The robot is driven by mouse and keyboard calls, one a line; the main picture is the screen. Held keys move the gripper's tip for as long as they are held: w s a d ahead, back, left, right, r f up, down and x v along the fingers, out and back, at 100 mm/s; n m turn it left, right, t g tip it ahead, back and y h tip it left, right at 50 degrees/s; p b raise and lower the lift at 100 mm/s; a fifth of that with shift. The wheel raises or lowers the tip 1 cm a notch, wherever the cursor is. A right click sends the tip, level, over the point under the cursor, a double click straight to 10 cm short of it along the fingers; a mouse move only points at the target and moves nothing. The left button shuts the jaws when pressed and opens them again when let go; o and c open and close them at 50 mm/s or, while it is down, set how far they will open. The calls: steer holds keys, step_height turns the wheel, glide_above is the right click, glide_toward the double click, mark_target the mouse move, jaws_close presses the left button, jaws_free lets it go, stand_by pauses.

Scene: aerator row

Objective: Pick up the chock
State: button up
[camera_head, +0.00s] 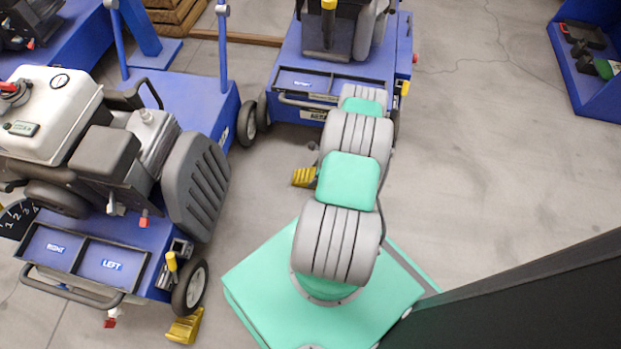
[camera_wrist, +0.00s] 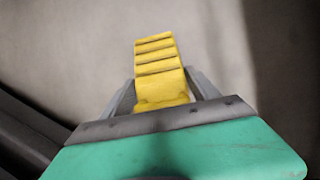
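A yellow ridged chock (camera_wrist: 158,60) fills the middle of the wrist view. My gripper (camera_wrist: 160,80) has a grey finger on each side of it, and the fingertips appear to press on its sides, so it looks shut on the chock. In the head view this chock (camera_head: 303,177) shows just left of my arm, which hides my gripper there. I cannot tell whether the chock touches the floor. A second yellow chock (camera_head: 185,326) lies on the floor by the wheel of the left blue machine.
The left aerator (camera_head: 190,190) stands close to my base, with a wheel (camera_head: 190,287) near it. Another blue machine (camera_head: 335,65) stands behind my arm. A blue bin (camera_head: 583,60) is at the far right. A dark panel (camera_head: 540,305) fills the lower right. The floor (camera_head: 480,150) on the right is clear.

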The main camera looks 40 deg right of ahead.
jaws_close()
stand_by(0.6)
